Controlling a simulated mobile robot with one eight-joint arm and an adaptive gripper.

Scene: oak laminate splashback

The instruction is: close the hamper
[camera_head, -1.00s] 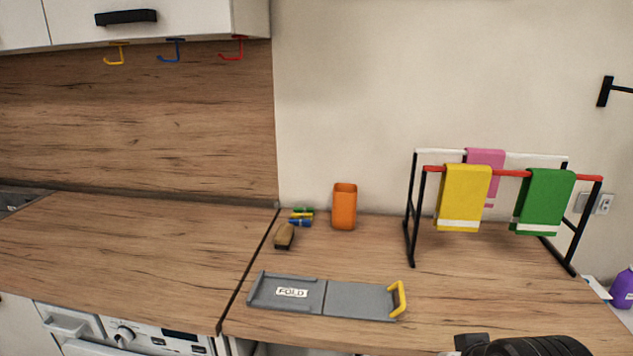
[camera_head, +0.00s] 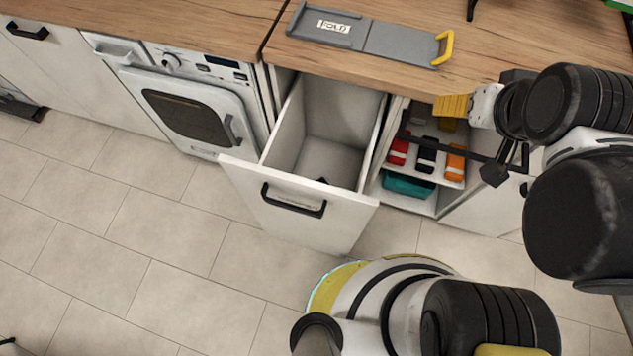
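The hamper (camera_head: 318,210) is a white pull-out bin in the cabinet under the counter. It stands open, pulled well out toward the floor side. Its front panel has a black bar handle (camera_head: 294,200). Its inside looks mostly empty, with a small dark spot near the bottom front. My gripper (camera_head: 455,107) is to the right of the hamper, near the counter edge and in front of the open shelves, apart from the handle. Its ribbed yellow end points left. Its finger opening is not clear from this angle.
A washing machine (camera_head: 200,113) is left of the hamper. Open shelves on the right hold red, black and orange items and a teal bin (camera_head: 407,187). A grey folding board (camera_head: 375,38) lies on the counter. The tiled floor in front of the hamper is clear at left.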

